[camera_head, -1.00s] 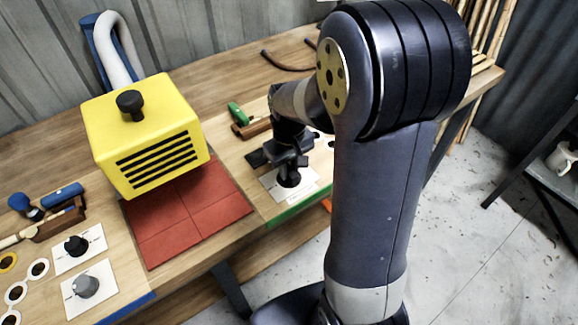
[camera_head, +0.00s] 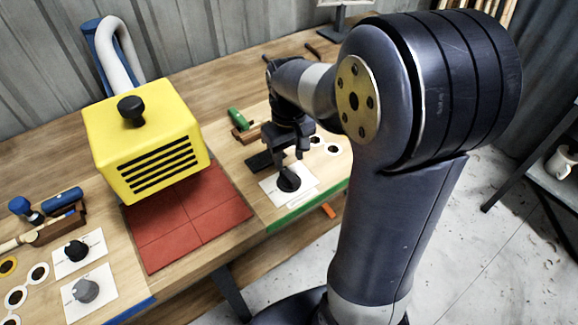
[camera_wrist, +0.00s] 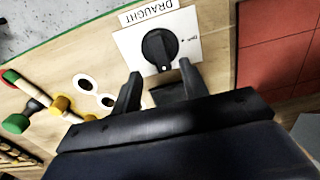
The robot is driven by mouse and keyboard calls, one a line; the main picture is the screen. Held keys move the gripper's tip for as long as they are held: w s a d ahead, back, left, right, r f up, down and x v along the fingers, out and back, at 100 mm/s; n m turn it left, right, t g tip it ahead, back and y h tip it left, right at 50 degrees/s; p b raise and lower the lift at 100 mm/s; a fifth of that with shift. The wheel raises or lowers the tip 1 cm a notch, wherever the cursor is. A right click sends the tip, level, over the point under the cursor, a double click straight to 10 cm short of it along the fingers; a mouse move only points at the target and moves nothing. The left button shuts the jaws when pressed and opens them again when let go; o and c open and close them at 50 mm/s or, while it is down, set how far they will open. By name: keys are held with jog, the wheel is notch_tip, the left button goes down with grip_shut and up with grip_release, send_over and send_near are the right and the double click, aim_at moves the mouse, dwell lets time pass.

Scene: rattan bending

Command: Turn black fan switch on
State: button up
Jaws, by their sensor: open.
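A black rotary knob (camera_wrist: 160,48) sits on a white plate (camera_wrist: 128,43) marked DRAUGHT in the wrist view, where the lettering is upside down. A small mark is printed right of the knob; its wording is unclear. A light pointer mark shows on the knob's edge nearest my gripper. The head view shows this knob (camera_head: 289,180) on its plate by the table's green front edge. My gripper (camera_wrist: 159,72) is open and empty, its fingers apart on the near side of the knob. In the head view my gripper (camera_head: 290,157) is just above it.
A yellow vented box (camera_head: 148,140) stands behind the red tiles (camera_head: 195,215). Another black knob (camera_head: 76,250) and a grey knob (camera_head: 85,290) sit on white plates at left. Green and wooden-handled tools (camera_head: 240,122) lie close behind my gripper.

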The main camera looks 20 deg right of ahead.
aim_at(289, 175)
jog(key=shift+r, duration=2.3)
notch_tip(289, 175, down, 11)
jog(key=shift+r, duration=0.1)
jog(key=shift+f, duration=0.2)
jog(key=n, duration=0.4)
jog(key=shift+r+b, duration=0.15)
jog(key=shift+b, duration=0.15)
jog(key=shift+n, duration=2.3)
